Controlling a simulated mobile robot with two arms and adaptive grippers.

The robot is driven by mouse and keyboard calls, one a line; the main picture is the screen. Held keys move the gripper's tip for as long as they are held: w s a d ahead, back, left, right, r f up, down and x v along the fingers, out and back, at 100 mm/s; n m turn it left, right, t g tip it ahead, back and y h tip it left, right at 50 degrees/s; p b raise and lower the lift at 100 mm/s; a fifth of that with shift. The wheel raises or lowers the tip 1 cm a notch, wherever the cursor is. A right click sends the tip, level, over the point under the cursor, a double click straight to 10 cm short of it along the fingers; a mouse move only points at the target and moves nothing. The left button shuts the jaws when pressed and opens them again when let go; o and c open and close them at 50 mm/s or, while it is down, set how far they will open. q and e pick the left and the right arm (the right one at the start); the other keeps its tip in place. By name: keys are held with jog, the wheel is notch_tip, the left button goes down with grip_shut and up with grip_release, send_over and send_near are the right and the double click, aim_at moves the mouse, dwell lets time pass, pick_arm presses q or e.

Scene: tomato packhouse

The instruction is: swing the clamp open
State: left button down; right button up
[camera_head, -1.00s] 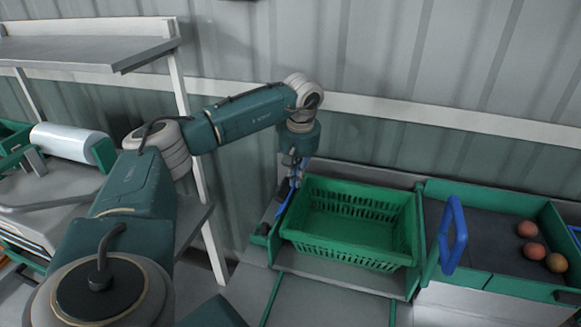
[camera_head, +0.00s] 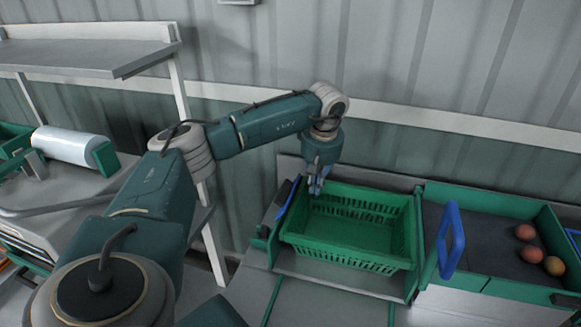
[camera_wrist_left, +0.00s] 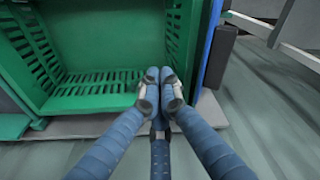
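The clamp (camera_head: 288,200) is a blue bar with a dark pad, standing along the left side of the green crate (camera_head: 345,252). It also shows in the left wrist view (camera_wrist_left: 211,40), upright close beside the crate wall. My left gripper (camera_head: 316,190) points down over the back left part of the crate, to the right of the clamp and apart from it. In the left wrist view its blue fingers (camera_wrist_left: 158,76) are drawn together at the tips, with nothing visible between them. My right gripper is not in view.
A grey shelf (camera_head: 85,55) rises at the left. The ribbed wall is close behind. The crate looks empty.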

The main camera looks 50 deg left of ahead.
pick_arm(q)
jog(key=shift+f, duration=0.15)
notch_tip(320, 180, down, 5)
jog(key=b, duration=0.3)
dwell(0.6)
jog(key=shift+a, duration=0.1)
